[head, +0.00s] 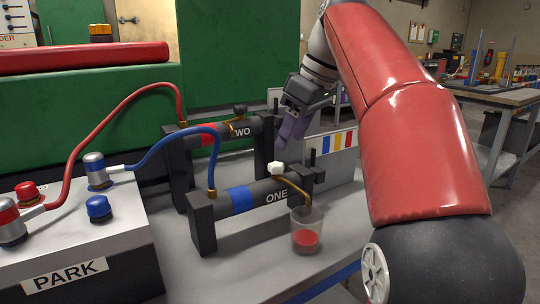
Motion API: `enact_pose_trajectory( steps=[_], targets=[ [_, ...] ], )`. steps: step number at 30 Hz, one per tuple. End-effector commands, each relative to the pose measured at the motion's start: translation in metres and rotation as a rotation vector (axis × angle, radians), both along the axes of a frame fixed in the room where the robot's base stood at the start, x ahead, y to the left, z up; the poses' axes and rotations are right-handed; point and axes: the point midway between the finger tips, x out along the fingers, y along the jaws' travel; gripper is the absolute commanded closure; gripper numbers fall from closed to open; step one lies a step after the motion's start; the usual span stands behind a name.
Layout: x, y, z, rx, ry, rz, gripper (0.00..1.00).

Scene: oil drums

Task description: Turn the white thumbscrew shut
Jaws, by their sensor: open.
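The white thumbscrew (277,168) sits on top of the right end of the black cylinder marked ONE (262,196), which has a blue band. A brass-coloured spout (293,187) curves from beside it down toward a clear cup (306,232) with red fluid in it. My gripper (288,141) has purple fingers that point down. It is open, above and slightly right of the thumbscrew in the picture, and appears apart from it. The gap between the fingers is hard to see from this angle.
Behind stands a second cylinder marked TWO (241,130) with a dark knob (240,110). Red and blue hoses run left to fittings on a box marked PARK (65,271). A panel with coloured stripes (337,141) stands at the right. The grey bench top (255,252) is clear in front.

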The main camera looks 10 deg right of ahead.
Motion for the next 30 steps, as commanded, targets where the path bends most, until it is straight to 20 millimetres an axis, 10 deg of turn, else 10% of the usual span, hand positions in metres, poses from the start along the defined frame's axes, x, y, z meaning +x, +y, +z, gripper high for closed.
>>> enact_pose_trajectory(
  steps=[30],
  targets=[
    [0.026,0.019,-0.067,-0.004,-0.007,0.043,0.48]
  ],
)
